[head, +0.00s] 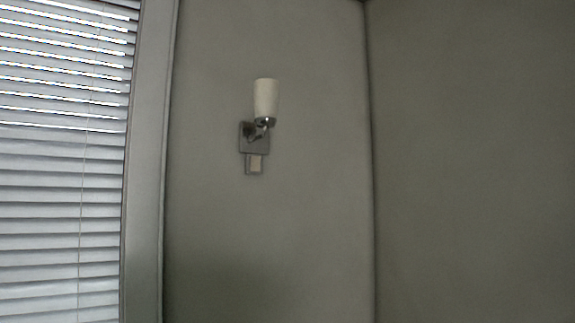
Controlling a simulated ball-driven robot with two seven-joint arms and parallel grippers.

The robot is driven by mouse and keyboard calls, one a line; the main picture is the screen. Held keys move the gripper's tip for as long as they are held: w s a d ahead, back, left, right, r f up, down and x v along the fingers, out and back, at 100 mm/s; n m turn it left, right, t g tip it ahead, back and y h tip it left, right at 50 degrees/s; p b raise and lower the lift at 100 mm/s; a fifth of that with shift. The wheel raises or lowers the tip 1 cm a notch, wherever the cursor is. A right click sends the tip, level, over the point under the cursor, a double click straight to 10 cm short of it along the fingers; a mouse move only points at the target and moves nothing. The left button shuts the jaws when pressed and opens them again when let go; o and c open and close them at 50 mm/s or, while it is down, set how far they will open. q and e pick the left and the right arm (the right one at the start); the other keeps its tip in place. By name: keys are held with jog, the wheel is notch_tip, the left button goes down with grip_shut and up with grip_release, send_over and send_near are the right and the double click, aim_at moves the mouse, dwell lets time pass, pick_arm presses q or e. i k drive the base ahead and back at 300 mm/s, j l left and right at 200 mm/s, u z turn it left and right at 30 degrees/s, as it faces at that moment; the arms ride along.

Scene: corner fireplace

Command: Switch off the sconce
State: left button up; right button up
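The sconce (265,100) is on the grey wall, left of the middle of the head view. It has a pale, upright, cup-shaped shade above a small metal arm and a square metal back plate (255,144). A small pale switch-like plate (256,165) in a grey frame sits just below the back plate. The shade shows no clear glow, and I cannot tell for certain whether the lamp is lit. Neither of my grippers is in the view.
A window with white slatted blinds (60,190) and a thin cord fills the left side, bordered by a grey frame (148,170). A wall corner (371,170) runs vertically right of the sconce. The right wall (475,170) is bare. The floor is out of view.

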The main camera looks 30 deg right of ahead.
aim_at(255, 161)
jog(key=z, duration=0.85)
